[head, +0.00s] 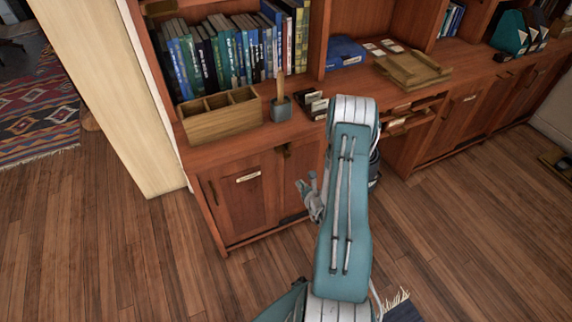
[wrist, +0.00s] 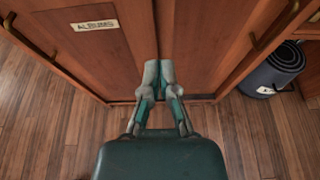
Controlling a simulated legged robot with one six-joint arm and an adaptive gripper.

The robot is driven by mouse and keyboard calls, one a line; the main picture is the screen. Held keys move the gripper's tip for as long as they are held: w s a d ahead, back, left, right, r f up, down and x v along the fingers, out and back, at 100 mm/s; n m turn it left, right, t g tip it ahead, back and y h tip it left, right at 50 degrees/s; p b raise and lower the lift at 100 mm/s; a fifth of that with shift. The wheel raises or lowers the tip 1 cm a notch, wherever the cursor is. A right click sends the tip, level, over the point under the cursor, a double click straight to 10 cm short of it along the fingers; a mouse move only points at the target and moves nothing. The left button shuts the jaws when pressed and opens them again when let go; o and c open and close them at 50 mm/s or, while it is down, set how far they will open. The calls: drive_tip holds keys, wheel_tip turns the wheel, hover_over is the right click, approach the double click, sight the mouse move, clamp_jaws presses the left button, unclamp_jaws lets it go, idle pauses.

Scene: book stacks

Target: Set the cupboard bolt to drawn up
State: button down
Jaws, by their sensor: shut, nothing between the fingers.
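The cupboard (head: 236,205) has two wooden doors meeting at a middle seam; the left one bears a white label, readable as "ALBUMS" in the wrist view (wrist: 95,25). A small dark brass fitting (head: 287,150), possibly the bolt, sits high near the seam under the top edge. Its setting is too small to tell. My gripper (head: 307,184) is in front of the doors, below that fitting. In the wrist view my gripper (wrist: 158,72) is shut and empty, fingertips over the seam; I cannot tell whether they touch. No bolt is clearly visible there.
A wooden organiser (head: 222,116), a pen pot (head: 281,108) and books (head: 225,55) stand above the cupboard. Door handles (wrist: 265,38) stick out at the sides. A dark rolled item (wrist: 276,72) stands at the right. Floor (head: 120,255) is clear at left.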

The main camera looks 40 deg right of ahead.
drive_tip(key=shift+d, duration=0.1)
drive_tip(key=w+d, duration=0.2)
drive_tip(key=w, duration=0.7)
drive_tip(key=shift+r, duration=0.35)
drive_tip(key=shift+w+d, duration=0.1)
drive_tip(key=shift+w, duration=0.05)
